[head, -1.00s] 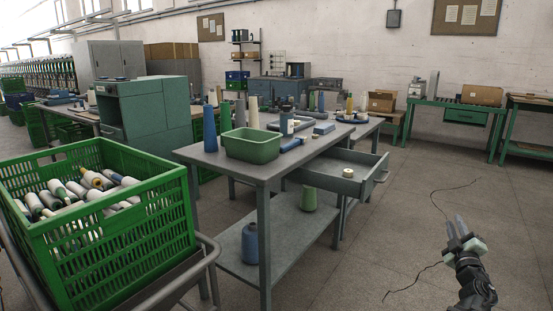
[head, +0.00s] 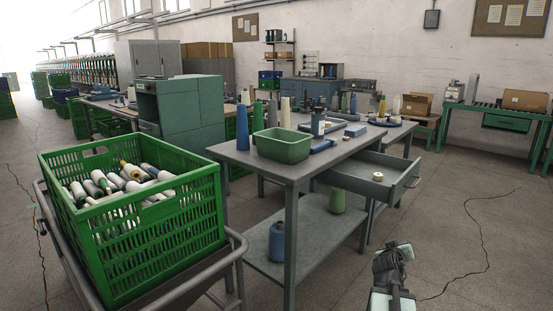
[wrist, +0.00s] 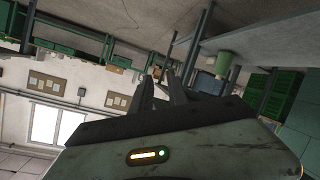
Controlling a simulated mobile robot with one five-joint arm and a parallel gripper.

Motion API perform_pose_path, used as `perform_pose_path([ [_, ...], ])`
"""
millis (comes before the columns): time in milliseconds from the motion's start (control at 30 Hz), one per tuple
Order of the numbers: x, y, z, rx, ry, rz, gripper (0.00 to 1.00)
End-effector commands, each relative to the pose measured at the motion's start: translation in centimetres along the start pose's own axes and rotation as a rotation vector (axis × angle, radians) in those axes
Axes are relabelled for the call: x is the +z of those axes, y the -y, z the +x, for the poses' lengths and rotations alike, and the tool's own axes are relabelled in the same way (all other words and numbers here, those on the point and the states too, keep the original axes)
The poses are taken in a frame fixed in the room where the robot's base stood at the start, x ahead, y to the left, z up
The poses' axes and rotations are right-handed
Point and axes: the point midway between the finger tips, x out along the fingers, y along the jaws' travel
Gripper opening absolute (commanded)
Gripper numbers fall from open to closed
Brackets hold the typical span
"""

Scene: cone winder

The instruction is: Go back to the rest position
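My gripper (head: 398,255) is at the lower right of the head view, over the floor to the right of the grey table (head: 291,180) and in front of its pulled-out drawer (head: 392,192). In the wrist view its two dark fingers (wrist: 161,88) stand apart with a narrow empty gap between them. It touches nothing that I can see. The wrist view is tilted, with the wall at left and the table at upper right.
A green crate (head: 165,238) of yarn cones stands on a railed cart (head: 238,255) at the left. A green bin (head: 283,150) and several cones are on the table. A small roll (head: 378,177) lies in the drawer. The floor at the right is clear.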

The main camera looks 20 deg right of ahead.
Motion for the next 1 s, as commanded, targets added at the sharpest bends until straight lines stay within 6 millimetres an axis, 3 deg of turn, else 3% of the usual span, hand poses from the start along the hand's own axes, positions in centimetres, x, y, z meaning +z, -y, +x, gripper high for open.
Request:
perform_pose_path([
  [33,-0.1,4.7,-1.2,-0.071,0.069,0.013,0.2],
  [100,0.7,10.5,-3.3,-0.166,0.176,0.023,0.2],
  [167,1.4,15.3,-5.7,-0.247,0.267,0.02,0.2],
  [300,3.4,25.0,-12.7,-0.437,0.47,-0.028,0.2],
  [400,4.8,30.0,-18.0,-0.551,0.593,-0.083,0.2],
  [500,6.0,33.6,-22.9,-0.648,0.695,-0.145,0.2],
  [700,8.1,38.0,-32.0,-0.801,0.864,-0.278,0.2],
  [767,8.5,38.4,-34.2,-0.84,0.908,-0.318,0.2],
  [800,6.5,36.8,-34.5,-0.832,0.903,-0.308,0.2],
  [1000,1.6,33.6,-36.5,-0.828,0.9,-0.304,0.2],
])
